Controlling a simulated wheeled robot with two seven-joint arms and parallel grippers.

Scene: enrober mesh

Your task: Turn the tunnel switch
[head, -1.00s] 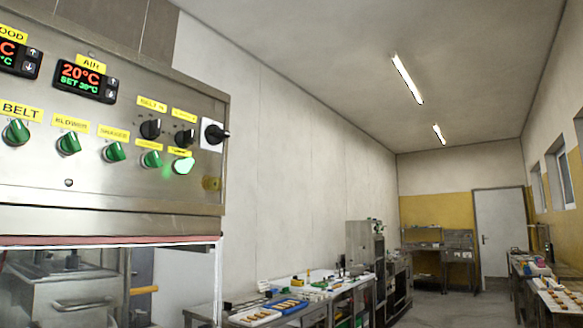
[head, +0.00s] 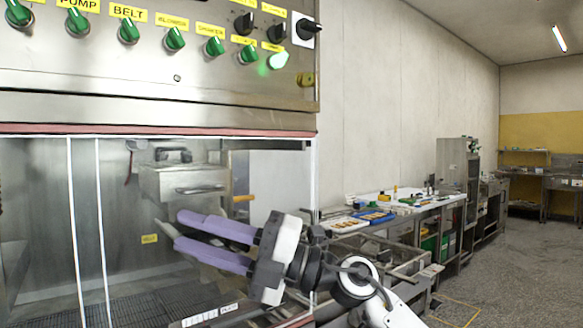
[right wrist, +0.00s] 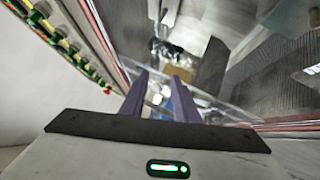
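A row of green knobs runs along the steel control panel (head: 150,70) in the head view. My right gripper (head: 180,231) has purple fingers, open and empty, below the panel in front of the machine's glass front. In the right wrist view, my right gripper (right wrist: 160,78) shows a gap between its fingers, and green knobs (right wrist: 70,48) show at upper left. My left gripper is not in view.
A red-brown strip (head: 150,130) edges the panel's bottom. A table (head: 400,208) with trays stands to the right. Open floor lies further right.

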